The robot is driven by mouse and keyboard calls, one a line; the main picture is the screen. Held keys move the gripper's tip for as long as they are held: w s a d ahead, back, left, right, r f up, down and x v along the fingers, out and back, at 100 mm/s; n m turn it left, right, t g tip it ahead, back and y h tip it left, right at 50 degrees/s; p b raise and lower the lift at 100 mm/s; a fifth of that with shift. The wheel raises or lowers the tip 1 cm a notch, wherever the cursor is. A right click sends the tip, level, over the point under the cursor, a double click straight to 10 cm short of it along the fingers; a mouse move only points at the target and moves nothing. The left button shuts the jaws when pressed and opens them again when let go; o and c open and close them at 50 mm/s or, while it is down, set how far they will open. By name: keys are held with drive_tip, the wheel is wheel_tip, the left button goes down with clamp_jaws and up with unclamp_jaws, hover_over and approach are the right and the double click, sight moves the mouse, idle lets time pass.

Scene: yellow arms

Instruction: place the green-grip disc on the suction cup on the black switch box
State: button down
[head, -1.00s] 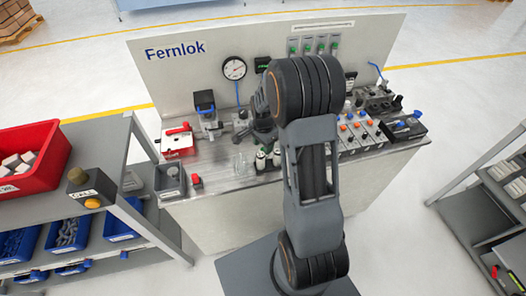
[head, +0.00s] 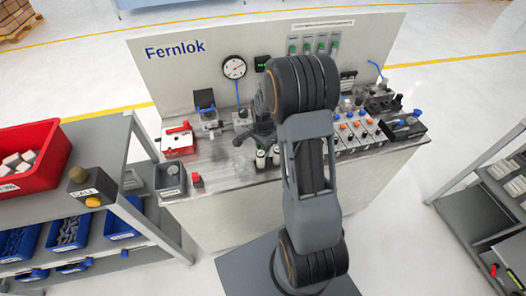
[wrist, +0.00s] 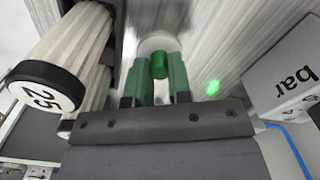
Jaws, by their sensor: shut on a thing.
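In the wrist view, the green fingers of my gripper (wrist: 160,88) are shut on the green grip (wrist: 160,64) of the disc. The pale round disc (wrist: 158,44) shows beyond the grip. In the head view, my gripper (head: 262,135) is over the bench, partly behind my arm, and the disc cannot be made out there. A black box with a blue part (head: 204,99) stands at the bench's left back. A dark box with a blue knob (head: 404,126) is at the right. I cannot tell which is the switch box. The suction cup is not distinguishable.
White ribbed cylinders with black caps (wrist: 48,88), one marked 25, are close on the left in the wrist view. A grey box marked "bar" (wrist: 285,80) is on the right. The bench panel (head: 190,70) rises behind. A red valve block (head: 178,140) sits at the left.

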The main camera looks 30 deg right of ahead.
drive_tip(key=shift+r, duration=0.1)
wheel_tip(320, 180, up, 10)
drive_tip(key=w+a+n, duration=0.4)
drive_tip(key=a+n, duration=0.5)
drive_tip(key=n, duration=0.2)
drive_tip(key=shift+a+r+b, duration=0.2)
drive_tip(key=shift+r+b, duration=0.15)
drive_tip(key=shift+b, duration=0.1)
drive_tip(key=shift+w, duration=0.1)
